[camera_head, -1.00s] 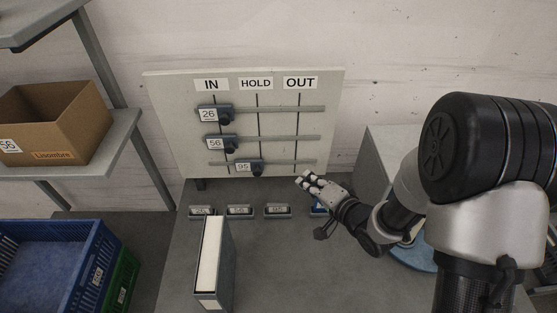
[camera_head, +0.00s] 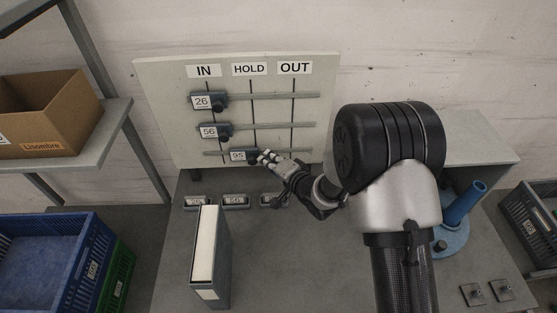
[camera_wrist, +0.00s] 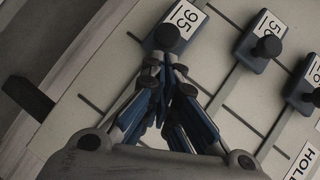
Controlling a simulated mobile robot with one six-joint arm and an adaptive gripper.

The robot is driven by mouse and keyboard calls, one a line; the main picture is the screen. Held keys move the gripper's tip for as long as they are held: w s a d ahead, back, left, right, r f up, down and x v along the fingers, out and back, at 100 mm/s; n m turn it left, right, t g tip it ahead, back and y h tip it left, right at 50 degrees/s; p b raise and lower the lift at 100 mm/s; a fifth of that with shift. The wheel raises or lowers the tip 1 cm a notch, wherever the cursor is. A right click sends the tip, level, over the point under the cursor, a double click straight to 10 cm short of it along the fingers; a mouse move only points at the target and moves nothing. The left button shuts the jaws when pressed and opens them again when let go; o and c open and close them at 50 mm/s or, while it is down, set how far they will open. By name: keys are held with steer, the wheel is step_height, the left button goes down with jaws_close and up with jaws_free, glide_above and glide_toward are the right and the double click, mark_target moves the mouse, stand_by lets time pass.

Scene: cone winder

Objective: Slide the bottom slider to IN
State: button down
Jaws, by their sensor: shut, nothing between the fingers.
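The bottom slider, labelled 95 (camera_head: 238,156), sits on the lowest rail of the board, with its dark knob about at the HOLD line. It shows at the top of the wrist view (camera_wrist: 188,17) with its round knob (camera_wrist: 167,37). My gripper (camera_head: 264,156) is shut and empty, just right of the slider at the knob. In the wrist view the closed fingertips (camera_wrist: 164,64) are close beside the knob; I cannot tell if they touch. The IN label (camera_head: 204,71) is at the board's upper left.
Sliders 56 (camera_head: 209,131) and 26 (camera_head: 203,102) sit on the upper rails at the IN line. Below the board, a grey binder (camera_head: 207,256) and small labelled blocks (camera_head: 235,201) stand on the table. A blue stand (camera_head: 452,232) is at right.

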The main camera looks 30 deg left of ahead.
steer(key=shift+a+f, duration=0.1)
steer(key=shift+a, duration=0.1)
steer(key=b, duration=0.2)
glide_toward(233, 154)
steer(key=x, duration=0.5)
steer(key=shift+f, duration=0.15)
steer(key=shift+d, duration=0.1)
